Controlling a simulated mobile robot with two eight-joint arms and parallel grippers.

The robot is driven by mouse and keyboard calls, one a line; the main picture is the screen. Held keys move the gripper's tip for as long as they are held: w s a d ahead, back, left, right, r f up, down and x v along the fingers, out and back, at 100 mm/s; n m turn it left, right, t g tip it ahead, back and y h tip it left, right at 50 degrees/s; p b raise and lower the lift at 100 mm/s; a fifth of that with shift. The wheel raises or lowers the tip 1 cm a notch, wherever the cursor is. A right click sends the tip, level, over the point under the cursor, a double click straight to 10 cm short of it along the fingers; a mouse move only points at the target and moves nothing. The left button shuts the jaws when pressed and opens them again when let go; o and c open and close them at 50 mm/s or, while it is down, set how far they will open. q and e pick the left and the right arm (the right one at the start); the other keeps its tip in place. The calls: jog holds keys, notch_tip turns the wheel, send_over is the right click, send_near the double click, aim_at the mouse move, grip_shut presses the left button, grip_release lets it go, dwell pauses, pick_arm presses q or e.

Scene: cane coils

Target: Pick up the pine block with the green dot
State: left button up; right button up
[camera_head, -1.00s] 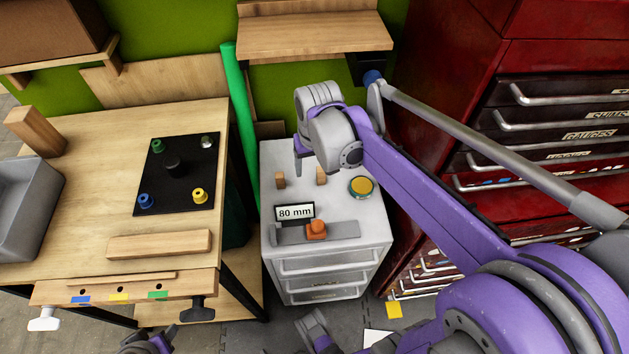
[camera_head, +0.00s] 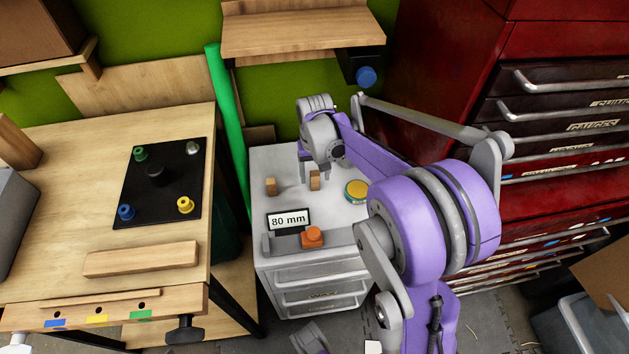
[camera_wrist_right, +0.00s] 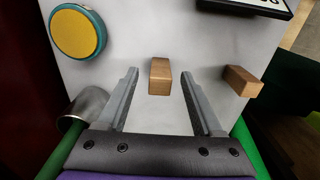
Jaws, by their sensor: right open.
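Two small wooden blocks stand on top of the grey drawer cabinet (camera_head: 340,236). The right-hand block (camera_head: 314,181) also shows in the right wrist view (camera_wrist_right: 160,77), at the picture's centre. The left-hand block (camera_head: 270,187) shows at the right of the wrist view (camera_wrist_right: 242,82). I see no green dot on either block. My right gripper (camera_head: 314,174) is open. In the wrist view its fingers (camera_wrist_right: 160,88) lie on either side of the centre block, with gaps on both sides.
A yellow-topped round tin (camera_head: 357,191), an "80 mm" sign (camera_head: 289,221) and an orange piece (camera_head: 312,237) are also on the cabinet. A green pole (camera_head: 229,140) stands left of it, a red tool chest (camera_head: 545,60) to the right and a wooden shelf (camera_head: 300,32) above.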

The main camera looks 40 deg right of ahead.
aim_at(315, 189)
notch_tip(315, 189, down, 3)
jog(key=shift+f, duration=0.2)
grip_shut()
dwell(0.3)
